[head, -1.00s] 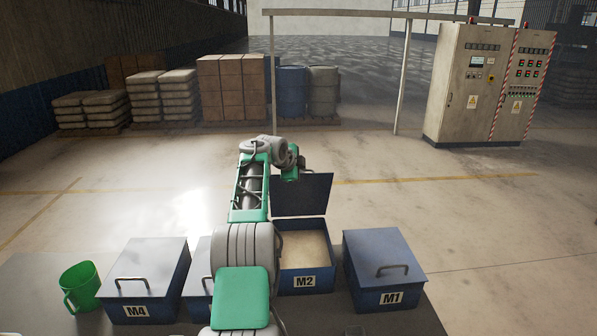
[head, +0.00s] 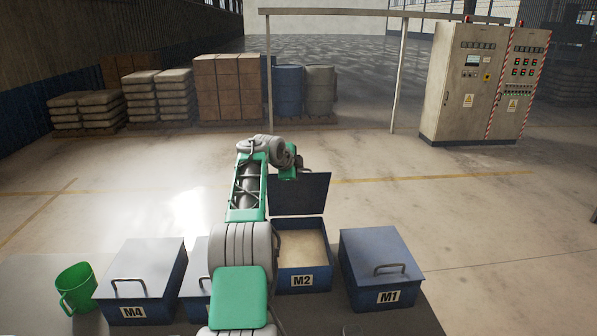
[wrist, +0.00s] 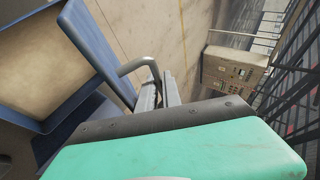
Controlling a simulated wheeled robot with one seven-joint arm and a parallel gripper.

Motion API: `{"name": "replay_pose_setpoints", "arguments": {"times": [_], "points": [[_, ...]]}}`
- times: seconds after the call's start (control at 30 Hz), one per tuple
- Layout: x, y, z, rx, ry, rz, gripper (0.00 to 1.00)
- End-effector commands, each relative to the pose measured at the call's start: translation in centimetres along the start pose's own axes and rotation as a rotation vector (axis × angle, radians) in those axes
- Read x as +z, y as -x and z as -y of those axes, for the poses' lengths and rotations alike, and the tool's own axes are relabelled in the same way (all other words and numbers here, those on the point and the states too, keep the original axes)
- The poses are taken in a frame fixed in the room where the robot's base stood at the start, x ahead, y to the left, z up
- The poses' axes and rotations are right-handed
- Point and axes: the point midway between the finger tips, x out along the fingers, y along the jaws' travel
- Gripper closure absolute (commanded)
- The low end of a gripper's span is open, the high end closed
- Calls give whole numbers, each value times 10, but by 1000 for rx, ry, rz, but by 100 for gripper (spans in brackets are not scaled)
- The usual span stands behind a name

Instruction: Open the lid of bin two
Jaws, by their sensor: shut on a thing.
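Bin two is the blue box marked M2 (head: 320,283), standing between M1 and the bin partly behind my arm. Its lid (head: 300,196) stands up at the back of the box, about upright, and pale material (head: 300,246) shows inside. In the wrist view my gripper (wrist: 157,92) is shut on the grey lid handle (wrist: 137,64), beside the blue lid (wrist: 98,50). In the head view the jaws and handle are hidden behind the lid and my wrist.
Bin M1 (head: 372,262) at the right and bin M4 (head: 150,270) at the left are closed. Another closed bin (head: 196,265) is mostly behind my arm. A green jug (head: 75,288) stands far left. Open floor lies behind the table.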

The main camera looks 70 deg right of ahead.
Motion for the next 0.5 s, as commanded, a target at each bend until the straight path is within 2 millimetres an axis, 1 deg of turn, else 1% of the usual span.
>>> {"name": "replay_pose_setpoints", "arguments": {"times": [0.03,0.13,0.17,0.2,0.4,0.5], "points": [[-5,9,15,-30,-10,-2,100],[-5,9,15,-30,-10,-2,100],[-5,9,15,-30,-10,-2,89],[-5,9,15,-30,-11,-2,85],[-5,8,14,-27,-10,-4,70],[-5,8,12,-25,-10,-4,70]]}}
